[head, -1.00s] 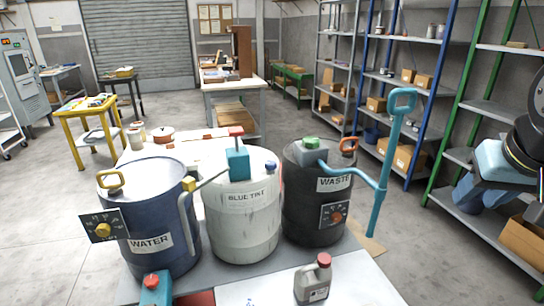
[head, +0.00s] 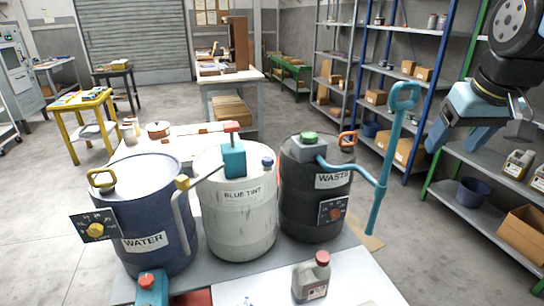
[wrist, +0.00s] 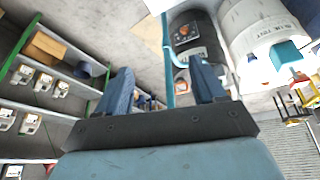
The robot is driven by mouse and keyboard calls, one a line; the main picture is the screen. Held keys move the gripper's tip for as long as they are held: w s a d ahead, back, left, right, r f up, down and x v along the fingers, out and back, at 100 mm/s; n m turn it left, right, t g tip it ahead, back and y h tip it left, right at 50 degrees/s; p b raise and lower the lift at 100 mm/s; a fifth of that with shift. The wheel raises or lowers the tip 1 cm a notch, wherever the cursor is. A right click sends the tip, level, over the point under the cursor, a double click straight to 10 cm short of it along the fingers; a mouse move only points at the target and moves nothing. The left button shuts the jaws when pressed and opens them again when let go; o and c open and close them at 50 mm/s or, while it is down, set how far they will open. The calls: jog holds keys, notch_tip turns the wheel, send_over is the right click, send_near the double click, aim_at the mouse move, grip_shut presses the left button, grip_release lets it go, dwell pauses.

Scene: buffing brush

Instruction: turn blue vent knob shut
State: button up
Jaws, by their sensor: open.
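The blue vent knob (head: 267,162) is a small round cap on the top right of the white BLUE TINT drum (head: 240,222), in the middle of the head view. A teal block with a red top (head: 233,155) stands beside it on the lid. In the wrist view the drum (wrist: 262,25) is at the upper right; I cannot make out the knob there. My gripper (head: 458,142) is at the right of the head view, well apart from the drum. Its two blue fingers are spread and empty, and they also show in the wrist view (wrist: 162,86).
The blue WATER drum (head: 150,215) stands left and the black WASTE drum (head: 312,205) right of the BLUE TINT drum. The WASTE drum's tall teal pump handle (head: 385,150) rises between my gripper and the drums. A grey jug (head: 311,278) stands in front. Shelves (head: 480,205) are behind my arm.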

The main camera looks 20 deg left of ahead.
jog(key=w+a+r+n+g, duration=0.1)
jog(key=w+a+r+n, duration=0.15)
jog(key=w+a, duration=0.6)
jog(key=n+g, duration=0.4)
jog(key=n, duration=0.7)
send_over(266, 158)
notch_tip(266, 158, down, 14)
jog(key=f, duration=0.1)
jog(key=shift+h, duration=0.3)
notch_tip(266, 158, down, 13)
jog(key=shift+r, duration=0.15)
jog(key=shift+c, duration=0.4)
